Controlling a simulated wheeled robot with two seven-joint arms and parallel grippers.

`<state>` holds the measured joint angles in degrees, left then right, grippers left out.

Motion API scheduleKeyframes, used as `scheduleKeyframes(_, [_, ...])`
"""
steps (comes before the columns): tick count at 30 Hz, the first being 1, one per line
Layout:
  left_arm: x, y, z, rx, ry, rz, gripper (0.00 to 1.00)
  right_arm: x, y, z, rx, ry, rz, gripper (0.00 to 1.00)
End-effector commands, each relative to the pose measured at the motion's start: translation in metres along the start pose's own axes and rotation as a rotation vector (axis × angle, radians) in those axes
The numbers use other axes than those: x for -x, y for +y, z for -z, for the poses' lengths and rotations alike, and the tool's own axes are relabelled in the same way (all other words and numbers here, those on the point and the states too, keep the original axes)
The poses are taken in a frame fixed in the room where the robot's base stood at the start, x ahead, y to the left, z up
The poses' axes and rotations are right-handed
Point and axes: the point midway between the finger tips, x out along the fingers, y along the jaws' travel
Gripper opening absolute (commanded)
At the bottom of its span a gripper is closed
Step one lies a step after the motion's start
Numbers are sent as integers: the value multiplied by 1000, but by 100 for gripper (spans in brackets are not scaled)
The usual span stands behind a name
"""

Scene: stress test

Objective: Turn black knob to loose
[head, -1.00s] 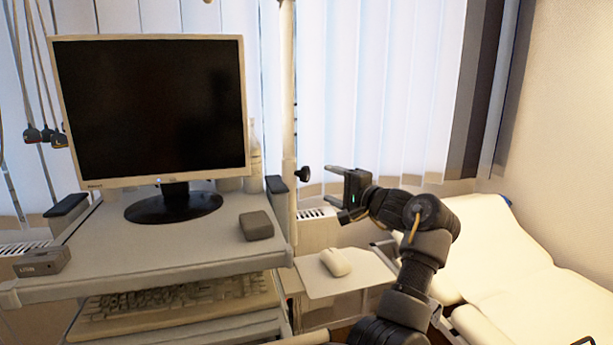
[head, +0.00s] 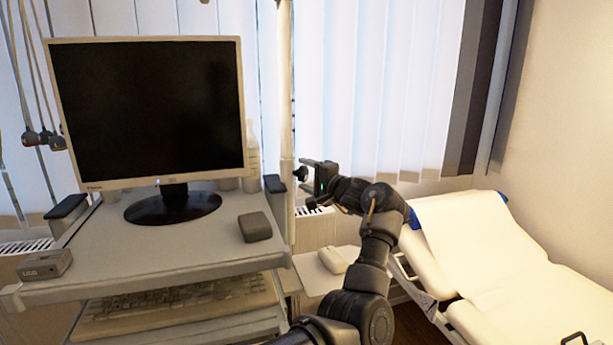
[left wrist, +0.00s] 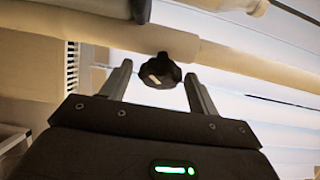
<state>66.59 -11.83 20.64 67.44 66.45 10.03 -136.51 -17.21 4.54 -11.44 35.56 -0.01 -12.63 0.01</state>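The black knob (head: 300,173) is on the pale upright pole (head: 286,120), right of the monitor. In the left wrist view the lobed black knob (left wrist: 160,71) shows clearly against the pole, with a light mark on its face. My left gripper (head: 304,176) is at the knob, its fingers pointing at the pole. In the left wrist view the left gripper (left wrist: 158,78) is open, with one fingertip on each side of the knob and a gap to both. I cannot tell how deep the knob sits between the fingers. My right gripper is not in view.
A cart (head: 200,245) with a monitor (head: 150,110) and a small grey box (head: 255,227) stands left of the pole. A side shelf (head: 312,280) with a white mouse-like object (head: 333,260) is below my left arm. A white couch (head: 480,250) stands at right.

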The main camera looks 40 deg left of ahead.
Motion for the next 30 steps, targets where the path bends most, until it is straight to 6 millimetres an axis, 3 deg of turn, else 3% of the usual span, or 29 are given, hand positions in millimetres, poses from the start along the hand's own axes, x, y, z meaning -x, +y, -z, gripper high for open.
scheduleKeyframes(1, [0,0,0,0,0,0,53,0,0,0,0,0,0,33])
scheduleKeyframes(9, [0,0,0,0,0,0,21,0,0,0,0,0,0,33])
scheduleKeyframes(20, [0,2,0,60,0,36,21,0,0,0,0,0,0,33])
scheduleKeyframes(30, [0,6,0,289,1,173,21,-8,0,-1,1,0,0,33])
